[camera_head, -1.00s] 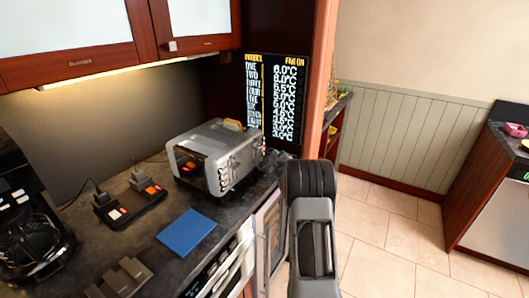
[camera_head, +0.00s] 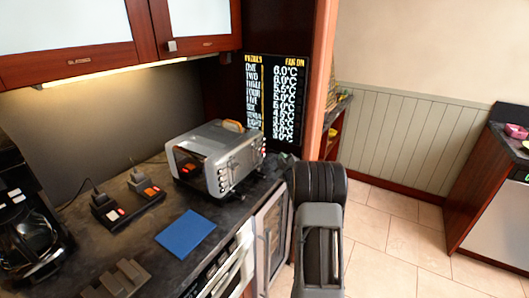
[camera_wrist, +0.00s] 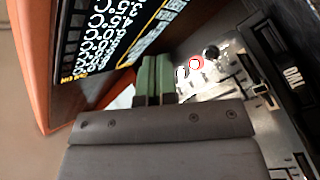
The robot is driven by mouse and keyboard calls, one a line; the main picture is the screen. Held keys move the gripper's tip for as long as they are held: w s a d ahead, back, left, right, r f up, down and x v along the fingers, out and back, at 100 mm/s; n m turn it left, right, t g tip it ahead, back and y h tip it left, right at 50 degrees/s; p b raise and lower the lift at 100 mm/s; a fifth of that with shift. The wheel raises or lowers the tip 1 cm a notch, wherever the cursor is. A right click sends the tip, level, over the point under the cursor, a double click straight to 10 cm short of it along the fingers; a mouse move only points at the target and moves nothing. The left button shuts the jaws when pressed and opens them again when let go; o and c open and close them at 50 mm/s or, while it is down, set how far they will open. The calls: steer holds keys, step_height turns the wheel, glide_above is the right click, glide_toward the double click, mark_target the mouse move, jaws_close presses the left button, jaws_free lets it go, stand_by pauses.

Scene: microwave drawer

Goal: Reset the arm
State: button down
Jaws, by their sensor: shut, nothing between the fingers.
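My arm (camera_head: 320,245) is folded at the lower middle of the head view, in front of the counter's right end. My gripper (camera_wrist: 154,82) shows in the wrist view as a dark grey body with two greenish fingers side by side, shut with nothing between them. The fingers point toward the dark board and a silver panel with knobs. They look apart from both, though the distance is hard to judge. The gripper's fingertips do not show in the head view.
A silver toaster oven (camera_head: 216,158) stands on the dark counter (camera_head: 85,240). A coffee maker (camera_head: 30,225), a blue square (camera_head: 186,234) and a black board with white text (camera_head: 275,100) are nearby. The tiled floor (camera_head: 400,225) at right is clear.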

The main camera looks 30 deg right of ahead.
stand_by(0.3)
steer(key=s+a+f+m+g+y, duration=0.1)
steer(key=s+a+f+m+g, duration=0.2)
steer(key=s+f+m+g, duration=0.5)
steer(key=s+a+r+n+g+y, duration=0.1)
steer(key=s+a+r, duration=0.4)
steer(key=s+a, duration=0.7)
steer(key=s+a+r+n+g+y, duration=0.1)
steer(key=s+a+r+g+y, duration=0.2)
steer(key=s+a, duration=0.9)
steer(key=shift+a+r+g+y, duration=0.4)
steer(key=shift+a+r+g, duration=0.6)
steer(key=shift+a, duration=1.7)
